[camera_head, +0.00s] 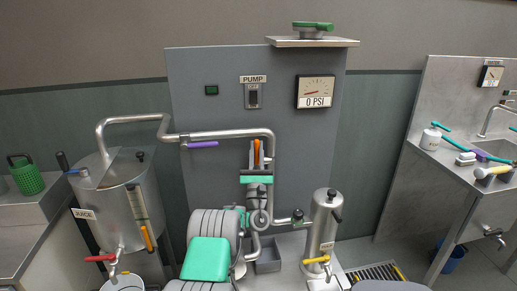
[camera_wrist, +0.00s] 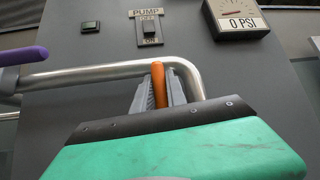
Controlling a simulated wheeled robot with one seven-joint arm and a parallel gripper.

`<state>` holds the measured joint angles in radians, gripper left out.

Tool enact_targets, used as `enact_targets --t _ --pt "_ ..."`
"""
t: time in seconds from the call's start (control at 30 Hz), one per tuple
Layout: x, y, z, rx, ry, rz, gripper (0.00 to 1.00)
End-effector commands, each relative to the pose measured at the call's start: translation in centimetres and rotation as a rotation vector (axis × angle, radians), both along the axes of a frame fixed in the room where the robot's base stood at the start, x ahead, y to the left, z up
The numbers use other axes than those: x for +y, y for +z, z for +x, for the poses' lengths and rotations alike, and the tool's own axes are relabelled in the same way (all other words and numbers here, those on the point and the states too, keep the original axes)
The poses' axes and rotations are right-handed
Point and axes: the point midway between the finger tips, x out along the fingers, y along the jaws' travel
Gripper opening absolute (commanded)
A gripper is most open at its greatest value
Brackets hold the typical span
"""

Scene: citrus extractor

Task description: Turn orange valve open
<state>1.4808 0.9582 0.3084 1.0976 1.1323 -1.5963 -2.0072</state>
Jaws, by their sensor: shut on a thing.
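The orange valve handle (camera_head: 257,150) stands roughly upright in front of the grey panel, by the pipe in the middle of the head view. In the wrist view the orange handle (camera_wrist: 159,82) sits between the two grey fingers. My gripper (camera_head: 256,157) is shut on it; its fingers also show in the wrist view (camera_wrist: 160,95). The valve body behind the handle is hidden by my gripper.
A bent metal pipe (camera_head: 225,134) runs across the panel (camera_head: 220,80) close to my gripper, with a purple handle (camera_head: 203,144) at left. The gauge (camera_head: 316,91) reads 0 PSI. A steel tank (camera_head: 120,210) stands left and a metal cylinder (camera_head: 322,225) right.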

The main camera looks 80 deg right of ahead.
Motion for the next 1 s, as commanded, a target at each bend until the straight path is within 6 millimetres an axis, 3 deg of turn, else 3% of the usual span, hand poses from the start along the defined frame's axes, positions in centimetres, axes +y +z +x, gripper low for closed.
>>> enact_targets --t 0.27,0.3,0.57,0.83,1.0 --pt "0.0 -0.1 0.0 0.002 -0.001 0.002 0.0" --pt "0.0 -0.1 0.0 0.002 -0.001 0.002 0.18" --pt "0.0 -0.1 0.1 0.001 0.001 0.001 0.39" --pt "0.1 -0.2 0.1 0.001 0.001 0.0 0.39" --pt "0.9 -1.7 0.0 0.001 0.001 -0.001 0.39"
